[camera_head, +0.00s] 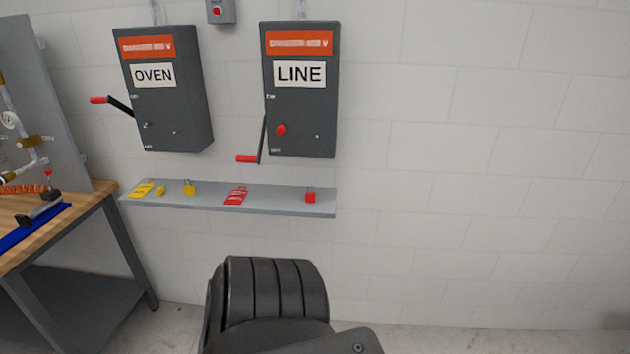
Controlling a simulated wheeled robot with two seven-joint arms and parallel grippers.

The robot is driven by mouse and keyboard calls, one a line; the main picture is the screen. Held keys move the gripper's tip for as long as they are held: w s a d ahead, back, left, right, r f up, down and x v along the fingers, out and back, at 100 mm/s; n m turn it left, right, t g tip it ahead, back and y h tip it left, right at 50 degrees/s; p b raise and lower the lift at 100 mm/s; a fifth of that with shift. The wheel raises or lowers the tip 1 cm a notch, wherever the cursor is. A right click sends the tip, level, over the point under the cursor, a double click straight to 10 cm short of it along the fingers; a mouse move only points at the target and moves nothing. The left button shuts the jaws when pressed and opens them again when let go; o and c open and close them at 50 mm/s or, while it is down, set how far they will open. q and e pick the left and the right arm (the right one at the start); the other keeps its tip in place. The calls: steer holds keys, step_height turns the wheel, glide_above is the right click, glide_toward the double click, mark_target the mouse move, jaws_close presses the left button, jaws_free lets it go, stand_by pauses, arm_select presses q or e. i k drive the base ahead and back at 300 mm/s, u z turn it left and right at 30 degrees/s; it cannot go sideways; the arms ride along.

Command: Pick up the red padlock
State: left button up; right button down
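The red padlock (310,197) sits near the right end of a narrow grey wall shelf (275,208). Its small body is red and its shackle is hard to make out at this size. Neither of my grippers shows in the head view. A dark ribbed part, which looks like a piece of my own arm, stands in the lower middle, below and in front of the shelf. It does not cover the padlock.
The shelf also holds a red tag (236,196), a yellow padlock (189,187) and yellow items (142,189). Above are grey boxes marked OVEN (165,100) and LINE (300,110), with red-gripped levers. A wooden workbench (70,222) stands left. The right side is clear.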

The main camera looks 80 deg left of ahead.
mark_target(310, 197)
steer(key=u, duration=0.75)
steer(key=i, duration=0.9)
steer(key=u, duration=0.9)
